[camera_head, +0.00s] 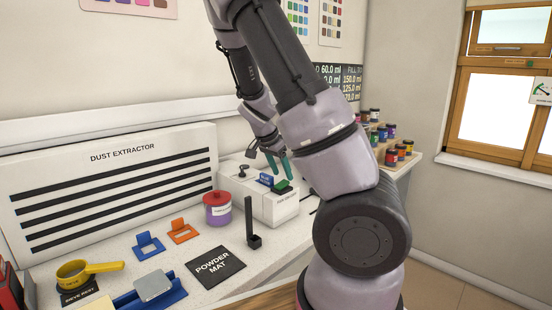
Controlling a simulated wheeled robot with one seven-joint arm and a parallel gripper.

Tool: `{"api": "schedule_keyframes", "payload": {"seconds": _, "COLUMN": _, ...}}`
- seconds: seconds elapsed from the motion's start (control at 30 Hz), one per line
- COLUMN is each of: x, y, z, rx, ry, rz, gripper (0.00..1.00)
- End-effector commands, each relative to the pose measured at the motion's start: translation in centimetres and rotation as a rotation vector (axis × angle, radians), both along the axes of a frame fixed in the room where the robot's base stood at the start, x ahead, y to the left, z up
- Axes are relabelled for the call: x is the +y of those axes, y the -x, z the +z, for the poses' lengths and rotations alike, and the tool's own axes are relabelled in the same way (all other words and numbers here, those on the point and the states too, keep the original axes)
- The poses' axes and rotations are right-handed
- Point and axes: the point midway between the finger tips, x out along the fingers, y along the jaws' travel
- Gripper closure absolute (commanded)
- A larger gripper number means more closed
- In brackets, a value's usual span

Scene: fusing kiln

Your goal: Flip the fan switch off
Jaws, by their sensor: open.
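A white box (262,205) stands at the right end of the dust extractor (122,152). On its top are a small dark knob or toggle (243,170), a blue plate (265,179) and a green block (284,187). I cannot tell for sure which of these is the fan switch, and its setting is not readable. My gripper (278,166) is open and empty, with its teal fingers pointing down just above the blue plate and green block. Contact cannot be made out from this view.
A red-lidded jar (217,209), a black upright holder (252,224) and a powder mat (216,267) are in front of the box. Orange (183,232) and blue (149,246) stands are to the left. Several paint jars (391,157) stand on the right, behind my arm.

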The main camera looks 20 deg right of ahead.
Motion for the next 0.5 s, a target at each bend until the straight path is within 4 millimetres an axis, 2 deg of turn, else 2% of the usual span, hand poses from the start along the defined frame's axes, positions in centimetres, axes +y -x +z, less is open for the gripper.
{"api": "schedule_keyframes", "payload": {"seconds": 0.2, "x": 1.8, "y": 0.5, "z": 3.6, "rx": -0.003, "ry": -0.002, "rz": 0.004, "gripper": 0.35}}
{"api": "schedule_keyframes", "payload": {"seconds": 0.5, "x": 3.0, "y": 1.0, "z": 6.7, "rx": -0.002, "ry": -0.001, "rz": 0.001, "gripper": 0.35}}
